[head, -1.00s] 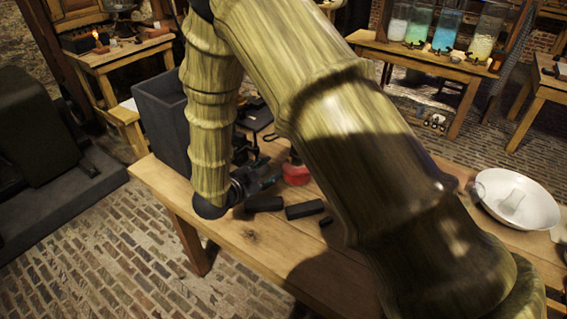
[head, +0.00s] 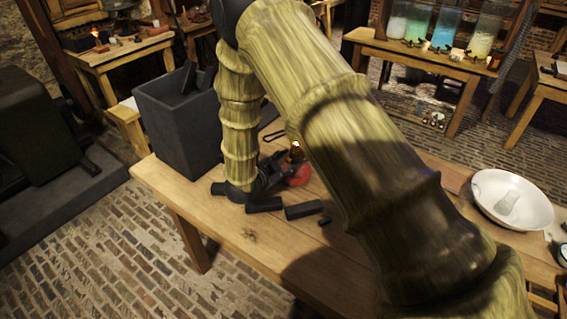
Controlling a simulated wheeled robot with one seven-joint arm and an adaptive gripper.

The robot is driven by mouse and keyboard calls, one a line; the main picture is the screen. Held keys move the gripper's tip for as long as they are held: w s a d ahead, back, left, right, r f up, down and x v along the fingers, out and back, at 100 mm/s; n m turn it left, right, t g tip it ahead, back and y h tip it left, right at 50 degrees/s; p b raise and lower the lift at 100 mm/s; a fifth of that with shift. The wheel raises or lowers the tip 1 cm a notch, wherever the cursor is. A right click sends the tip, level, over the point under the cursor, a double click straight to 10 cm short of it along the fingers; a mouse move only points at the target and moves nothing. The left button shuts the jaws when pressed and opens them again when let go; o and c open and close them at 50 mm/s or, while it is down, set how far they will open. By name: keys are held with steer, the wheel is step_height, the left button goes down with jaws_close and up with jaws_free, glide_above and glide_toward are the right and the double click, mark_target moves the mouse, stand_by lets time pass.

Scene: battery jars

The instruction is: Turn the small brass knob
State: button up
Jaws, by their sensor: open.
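A small red-based object (head: 299,176) with a dark upper part and an amber glow (head: 296,148) stands on the wooden table (head: 240,243), just right of my gripper. It looks like a small lamp, partly hidden by my arm. I cannot make out the small brass knob; it is too small or hidden. My gripper (head: 281,168) is open, low over the table, with its dark fingers pointing right at the red-based object. I cannot tell whether they touch it.
A dark grey box (head: 178,130) with dark blocks in it stands at the table's back left. Black blocks (head: 304,209) lie in front of my gripper. A white basin (head: 513,200) sits at the right. The front left tabletop is clear.

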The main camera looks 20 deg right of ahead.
jaws_close()
stand_by(0.3)
steer(key=shift+w+a+r+n+g+p, duration=0.1)
steer(key=shift+w+r+n+g+p, duration=0.1)
steer(key=shift+n+g+p, duration=0.65)
steer(key=n+g+p, duration=0.1)
steer(key=n+g+h+p, duration=0.1)
steer(key=n, duration=0.1)
steer(key=shift+w+a+n, duration=0.1)
steer(key=shift+w+n, duration=0.1)
steer(key=shift+n, duration=0.05)
steer(key=shift+w+a+f+n+g+h+p, duration=0.1)
steer(key=shift+n+g+h+p, duration=0.2)
steer(key=shift+n, duration=0.3)
steer(key=shift+f+n+g+h+p, duration=0.1)
steer(key=shift+n+g+h, duration=0.1)
steer(key=shift+n+g, duration=0.3)
steer(key=shift+w+n+g+h, duration=0.15)
steer(key=shift+n+g+h, duration=0.25)
steer(key=shift+n, duration=0.9)
